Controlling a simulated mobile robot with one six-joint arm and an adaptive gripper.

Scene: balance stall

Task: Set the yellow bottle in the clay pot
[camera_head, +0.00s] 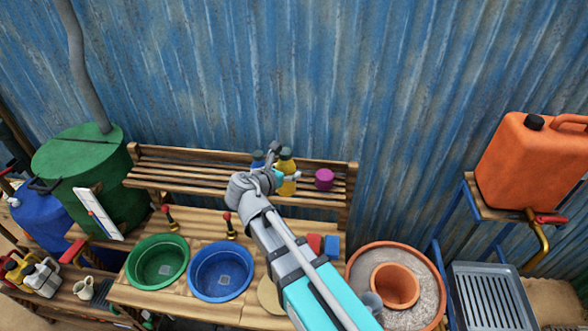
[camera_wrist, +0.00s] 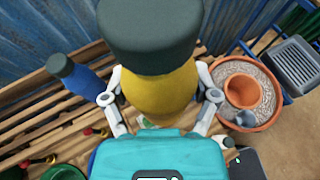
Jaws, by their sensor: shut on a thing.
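The yellow bottle (camera_head: 287,168) has a dark green cap and stands upright at the back shelf. My gripper (camera_head: 284,180) is shut around its body, as the wrist view shows with a finger on each side of the yellow body (camera_wrist: 160,95). I cannot tell whether its base touches the shelf. The clay pot (camera_head: 410,270) is at the lower right, a smaller orange pot set in sand inside a wide orange rim. It also shows at the right in the wrist view (camera_wrist: 262,124). The inner pot looks empty.
A blue bottle (camera_head: 258,158) stands just left of the yellow one, and a magenta cup (camera_head: 324,179) to its right on the slatted shelf (camera_head: 200,172). Green (camera_head: 157,262) and blue (camera_head: 221,271) basins, with red and blue blocks, sit below. An orange jerrycan (camera_head: 528,165) is at right.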

